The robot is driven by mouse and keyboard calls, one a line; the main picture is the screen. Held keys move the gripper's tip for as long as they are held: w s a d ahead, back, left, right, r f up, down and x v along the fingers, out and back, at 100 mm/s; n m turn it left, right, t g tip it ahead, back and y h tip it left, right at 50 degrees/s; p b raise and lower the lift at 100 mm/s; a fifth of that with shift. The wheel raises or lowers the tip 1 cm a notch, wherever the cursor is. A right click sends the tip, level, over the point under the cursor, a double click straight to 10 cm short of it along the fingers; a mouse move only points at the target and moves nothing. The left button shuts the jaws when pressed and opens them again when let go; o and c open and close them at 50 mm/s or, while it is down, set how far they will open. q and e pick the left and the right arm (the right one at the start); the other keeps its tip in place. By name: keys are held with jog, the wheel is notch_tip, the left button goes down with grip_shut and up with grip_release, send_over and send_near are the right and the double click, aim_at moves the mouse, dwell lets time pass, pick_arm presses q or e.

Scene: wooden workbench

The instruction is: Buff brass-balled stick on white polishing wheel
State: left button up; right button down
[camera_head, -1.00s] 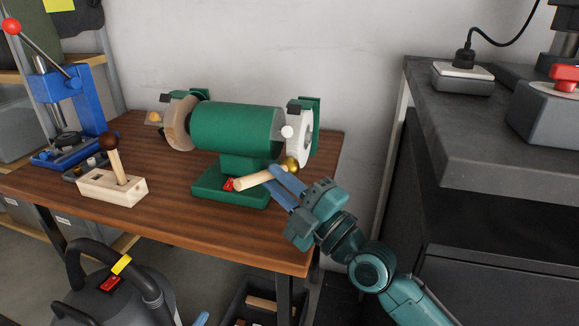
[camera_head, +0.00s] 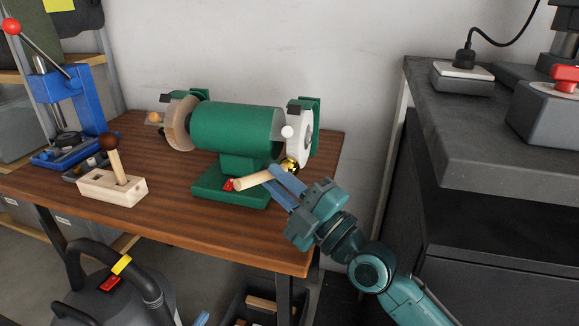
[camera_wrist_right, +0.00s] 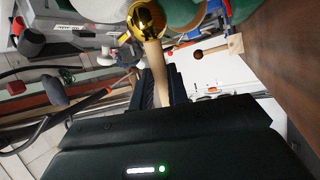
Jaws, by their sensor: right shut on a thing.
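The brass-balled stick has a pale wooden shaft (camera_head: 258,178) and a shiny gold ball (camera_head: 290,165) at its right end. My right gripper (camera_head: 283,180) is shut on the shaft close to the ball and holds the stick in front of the green grinder (camera_head: 235,125). The ball is at the lower front edge of the white polishing wheel (camera_head: 304,135); I cannot tell whether they touch. In the right wrist view the ball (camera_wrist_right: 146,19) is bright and mirror-like, above the shaft (camera_wrist_right: 156,70). A blue tip (camera_head: 202,318) at the bottom edge may be my left gripper.
A wooden block (camera_head: 112,187) holds an upright stick with a dark brown ball (camera_head: 108,142). A blue press (camera_head: 62,105) stands at the left. A tan wheel (camera_head: 180,122) is on the grinder's left end. The wooden bench (camera_head: 215,232) has free room at the front.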

jog(key=s+a+p, duration=0.2)
jog(key=s+p, duration=0.3)
jog(key=s, duration=0.2)
jog(key=shift+s+a, duration=0.2)
jog(key=shift+s, duration=0.05)
